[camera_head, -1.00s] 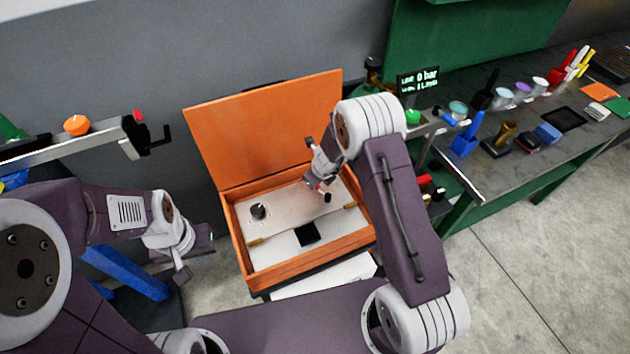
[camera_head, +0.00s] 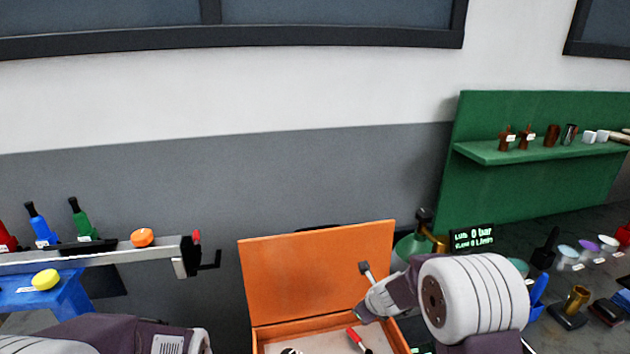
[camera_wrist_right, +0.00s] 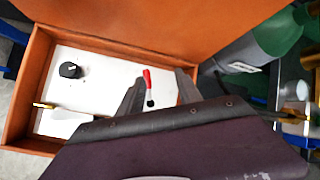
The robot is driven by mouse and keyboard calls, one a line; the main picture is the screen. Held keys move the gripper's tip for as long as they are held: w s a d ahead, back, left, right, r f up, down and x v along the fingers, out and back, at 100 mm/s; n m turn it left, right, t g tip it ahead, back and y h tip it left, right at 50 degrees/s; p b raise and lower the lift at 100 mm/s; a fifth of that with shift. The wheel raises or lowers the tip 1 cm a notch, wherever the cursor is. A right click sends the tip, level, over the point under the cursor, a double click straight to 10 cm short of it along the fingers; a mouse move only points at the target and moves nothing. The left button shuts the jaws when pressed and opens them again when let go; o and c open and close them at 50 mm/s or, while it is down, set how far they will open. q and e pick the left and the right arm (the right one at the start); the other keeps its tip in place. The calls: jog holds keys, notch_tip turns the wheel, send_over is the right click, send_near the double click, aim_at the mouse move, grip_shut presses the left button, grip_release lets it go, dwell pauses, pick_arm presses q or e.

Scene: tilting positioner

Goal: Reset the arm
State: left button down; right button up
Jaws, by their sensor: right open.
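An open orange case (camera_head: 318,272) stands below, its lid raised at the back. It also shows in the right wrist view (camera_wrist_right: 22,100). Inside is a pale panel (camera_wrist_right: 100,75) with a black knob (camera_wrist_right: 70,70) at left and a small red-handled lever (camera_wrist_right: 148,80). The lever also shows in the head view (camera_head: 356,336). My right gripper (camera_head: 363,292) is above the right part of the case, near the lid. In the right wrist view its fingers (camera_wrist_right: 158,90) are apart and empty, with the lever visible between them. My left arm enters at bottom left; its gripper is out of frame.
A beam (camera_head: 110,252) with an orange knob (camera_head: 142,237) stands left of the case, with several bottles behind it. A green shelf board (camera_head: 540,150) and a cluttered bench lie further right.

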jog(key=s+d+f+n+g+b, duration=0.1)
jog(key=s+n+g, duration=0.4)
jog(key=s+n, duration=2)
jog(key=d+n, duration=0.1)
jog(key=n, duration=0.2)
jog(key=shift+s+d+g, duration=0.2)
jog(key=shift+s+g, duration=0.1)
jog(key=shift+w+f, duration=0.1)
